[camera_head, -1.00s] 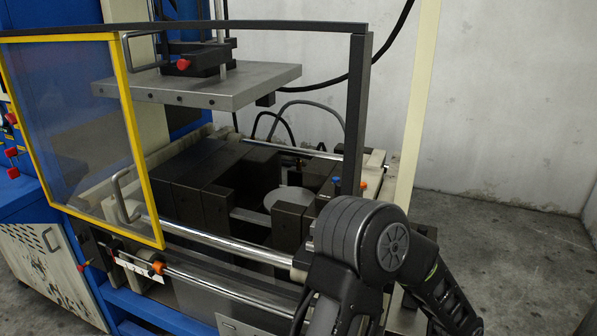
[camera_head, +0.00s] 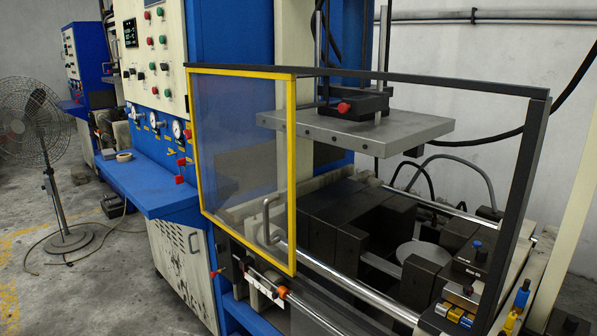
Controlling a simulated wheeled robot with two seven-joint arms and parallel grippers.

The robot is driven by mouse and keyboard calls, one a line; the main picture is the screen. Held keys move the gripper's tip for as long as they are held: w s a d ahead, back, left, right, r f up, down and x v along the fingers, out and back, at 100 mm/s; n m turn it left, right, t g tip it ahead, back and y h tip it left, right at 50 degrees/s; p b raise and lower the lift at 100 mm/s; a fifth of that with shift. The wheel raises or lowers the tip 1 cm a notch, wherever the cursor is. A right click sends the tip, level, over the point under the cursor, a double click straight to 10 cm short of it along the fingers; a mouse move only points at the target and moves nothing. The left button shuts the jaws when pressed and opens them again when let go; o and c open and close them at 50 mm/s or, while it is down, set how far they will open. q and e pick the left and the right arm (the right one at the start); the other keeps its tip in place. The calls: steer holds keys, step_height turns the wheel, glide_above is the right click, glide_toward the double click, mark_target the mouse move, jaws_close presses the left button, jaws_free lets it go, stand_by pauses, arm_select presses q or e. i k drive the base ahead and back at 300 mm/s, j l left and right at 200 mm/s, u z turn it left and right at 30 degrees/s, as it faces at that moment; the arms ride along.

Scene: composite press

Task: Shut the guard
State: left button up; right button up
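The guard (camera_head: 242,160) is a clear panel in a yellow frame, hanging from a dark top rail. It stands at the left part of the press front, with a grey handle (camera_head: 268,218) near its lower right corner. To its right, the dark frame (camera_head: 518,190) encloses an open span through which the press inside shows. Neither of my grippers is in view.
A grey platen (camera_head: 355,130) hangs above dark blocks (camera_head: 345,215) and a round plate. A chrome bar (camera_head: 345,282) runs along the press front. A blue control cabinet (camera_head: 165,190) and a fan (camera_head: 45,150) stand at left.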

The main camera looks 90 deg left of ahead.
mark_target(290, 270)
steer(key=u, duration=3.3)
steer(key=i+l, duration=0.15)
steer(key=i, duration=0.25)
steer(key=i+j+u, duration=0.45)
steer(key=i+j, duration=1.4)
